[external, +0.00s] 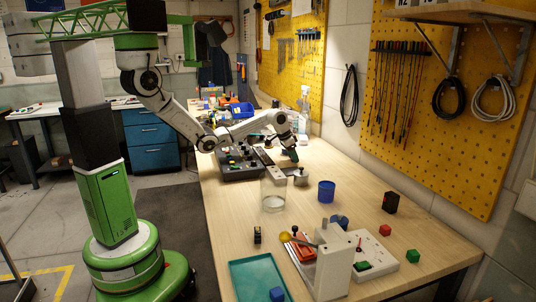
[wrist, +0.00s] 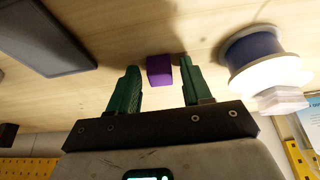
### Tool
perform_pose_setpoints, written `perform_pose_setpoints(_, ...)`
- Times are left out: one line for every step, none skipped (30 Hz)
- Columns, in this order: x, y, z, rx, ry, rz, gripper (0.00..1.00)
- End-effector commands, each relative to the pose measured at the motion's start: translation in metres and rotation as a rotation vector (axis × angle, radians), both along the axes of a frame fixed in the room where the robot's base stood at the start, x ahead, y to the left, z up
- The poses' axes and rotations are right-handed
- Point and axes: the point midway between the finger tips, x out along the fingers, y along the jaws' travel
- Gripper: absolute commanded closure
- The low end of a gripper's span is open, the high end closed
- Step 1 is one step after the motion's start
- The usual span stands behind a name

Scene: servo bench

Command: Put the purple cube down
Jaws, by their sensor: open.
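A small purple cube (wrist: 159,70) shows in the wrist view against the wooden bench top, between the tips of my gripper's green fingers. My gripper (wrist: 160,78) is open, with a gap on each side of the cube. Whether the cube rests on the bench is hard to tell, but nothing grips it. In the external view my gripper (external: 291,155) points down low over the far part of the bench, beside the dark control panel (external: 240,165). I cannot make out the cube in that view.
A blue and white spool (wrist: 258,52) and a dark flat box (wrist: 42,38) flank the gripper in the wrist view. A clear jar (external: 273,195), a metal weight (external: 301,178) and a blue cup (external: 326,191) stand nearer. A teal tray (external: 250,268) lies in front.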

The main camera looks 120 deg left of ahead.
Motion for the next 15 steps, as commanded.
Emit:
perform_pose_setpoints(-0.001,0.001,0.000,0.000,0.001,0.001,0.49)
perform_pose_setpoints(-0.001,0.001,0.001,0.000,0.001,0.003,0.49)
perform_pose_setpoints(-0.001,0.001,0.003,0.000,0.002,0.002,0.49)
perform_pose_setpoints(-0.001,0.000,0.004,0.001,0.001,0.003,0.49)
perform_pose_setpoints(-0.002,0.000,0.006,0.000,0.000,0.001,0.49)
perform_pose_setpoints(-0.003,-0.001,0.011,0.002,-0.001,0.001,0.49)
perform_pose_setpoints(-0.004,-0.002,0.014,0.002,-0.001,0.001,0.49)
perform_pose_setpoints(-0.005,-0.003,0.019,0.002,-0.002,0.001,0.49)
perform_pose_setpoints(-0.007,-0.005,0.026,0.002,-0.002,0.002,0.49)
perform_pose_setpoints(-0.009,-0.007,0.031,0.003,-0.003,0.002,0.49)
perform_pose_setpoints(-0.011,-0.008,0.037,0.003,-0.002,0.001,0.49)
perform_pose_setpoints(-0.013,-0.011,0.045,0.003,-0.002,0.001,0.49)
perform_pose_setpoints(-0.015,-0.012,0.051,0.004,-0.003,0.001,0.49)
perform_pose_setpoints(-0.017,-0.014,0.057,0.003,-0.002,0.001,0.49)
perform_pose_setpoints(-0.019,-0.016,0.064,0.003,-0.002,0.001,0.49)
